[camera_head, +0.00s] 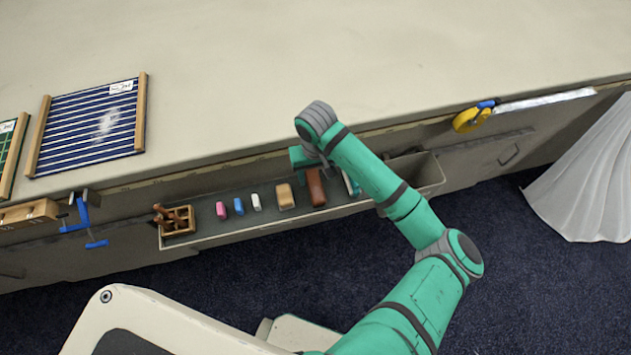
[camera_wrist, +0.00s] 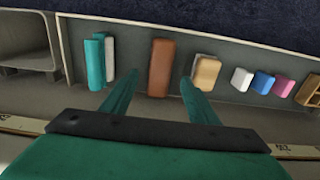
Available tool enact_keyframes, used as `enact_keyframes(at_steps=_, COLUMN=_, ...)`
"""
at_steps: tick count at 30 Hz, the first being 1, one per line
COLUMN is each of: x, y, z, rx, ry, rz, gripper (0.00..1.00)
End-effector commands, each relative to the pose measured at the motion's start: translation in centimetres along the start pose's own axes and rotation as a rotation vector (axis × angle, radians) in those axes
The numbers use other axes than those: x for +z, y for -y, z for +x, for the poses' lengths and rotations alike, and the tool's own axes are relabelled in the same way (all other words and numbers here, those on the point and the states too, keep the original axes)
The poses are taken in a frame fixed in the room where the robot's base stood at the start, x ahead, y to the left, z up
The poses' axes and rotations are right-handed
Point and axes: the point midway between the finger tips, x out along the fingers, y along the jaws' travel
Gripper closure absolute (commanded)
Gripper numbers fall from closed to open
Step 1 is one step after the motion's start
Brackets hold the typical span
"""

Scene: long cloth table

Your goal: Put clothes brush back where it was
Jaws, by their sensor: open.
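A long brown block (camera_head: 316,188), probably the clothes brush, rests in the grey trough (camera_head: 215,237) along the table's front side. In the wrist view the brown block (camera_wrist: 161,66) stands between the lines of my two fingers. My gripper (camera_wrist: 159,78) is open, one finger on each side of the block with a gap to each. I cannot tell how far above or around the block the fingertips are. In the head view my wrist and arm hide most of the gripper.
A tan and white brush (camera_wrist: 206,71) sits beside the right finger, a teal and white one (camera_wrist: 97,60) beyond the left. White (camera_head: 256,202), blue (camera_head: 239,206) and pink (camera_head: 221,210) pieces and a wooden box (camera_head: 178,221) share the trough. The tabletop (camera_head: 250,60) above is largely clear.

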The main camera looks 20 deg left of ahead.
Motion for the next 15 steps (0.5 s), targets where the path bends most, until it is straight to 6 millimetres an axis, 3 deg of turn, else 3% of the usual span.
enact_keyframes(at_steps=6, x=-0.1, y=0.1, z=-3.1, rx=0.001, ry=-0.001, rz=-0.004, gripper=0.46)
enact_keyframes(at_steps=15, x=0.0, y=0.1, z=-4.2, rx=0.001, ry=0.0, rz=-0.003, gripper=0.46)
